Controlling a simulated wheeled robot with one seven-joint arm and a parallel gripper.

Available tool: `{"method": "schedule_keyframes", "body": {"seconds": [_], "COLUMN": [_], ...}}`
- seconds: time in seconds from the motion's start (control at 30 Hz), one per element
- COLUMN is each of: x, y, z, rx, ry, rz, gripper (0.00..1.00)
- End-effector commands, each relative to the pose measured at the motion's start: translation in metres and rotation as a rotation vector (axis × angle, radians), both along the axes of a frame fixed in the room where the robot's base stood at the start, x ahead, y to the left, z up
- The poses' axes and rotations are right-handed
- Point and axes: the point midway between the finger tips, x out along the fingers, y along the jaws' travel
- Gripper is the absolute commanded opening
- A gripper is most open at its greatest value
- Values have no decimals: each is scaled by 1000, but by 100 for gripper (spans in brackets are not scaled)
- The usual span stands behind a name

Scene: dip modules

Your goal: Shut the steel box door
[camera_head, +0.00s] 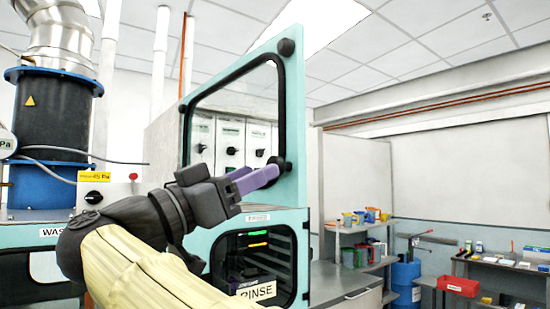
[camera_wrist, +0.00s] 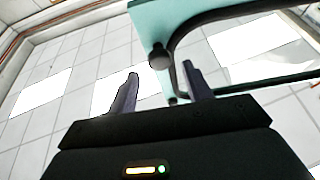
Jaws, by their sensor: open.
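The box door (camera_head: 295,110) is a teal frame around a large dark-edged window, with round black knobs at its right corners. It stands open, raised above a teal box front labelled RINSE (camera_head: 256,291). My gripper (camera_head: 262,174) has purple fingers and is in front of the door's lower right corner, close to the lower knob (camera_head: 284,162). The door (camera_wrist: 185,14) fills the upper right there, near the right finger. I cannot tell whether they touch.
Grey control panels (camera_head: 230,140) show through the window. A blue and black machine (camera_head: 50,130) with a silver duct is at the left. Shelves with coloured bins (camera_head: 360,220), a blue drum (camera_head: 404,283) and a red tray (camera_head: 457,286) are at the right.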

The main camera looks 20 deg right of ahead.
Motion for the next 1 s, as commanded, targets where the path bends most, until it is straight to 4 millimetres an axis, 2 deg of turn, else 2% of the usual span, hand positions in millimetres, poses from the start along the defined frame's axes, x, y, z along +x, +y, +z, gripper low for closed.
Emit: {"method": "schedule_keyframes", "body": {"seconds": [0.1,0.3,0.67,0.9,0.93,1.0], "x": [6,15,17,17,18,18], "y": [-20,-42,-47,-47,-47,-47], "z": [11,20,21,21,21,21], "rx": [1,0,0,0,0,-1], "ry": [0,1,-1,-1,0,0], "rz": [-2,-1,0,1,2,2], "gripper": [50,50,50,5,0,0]}}
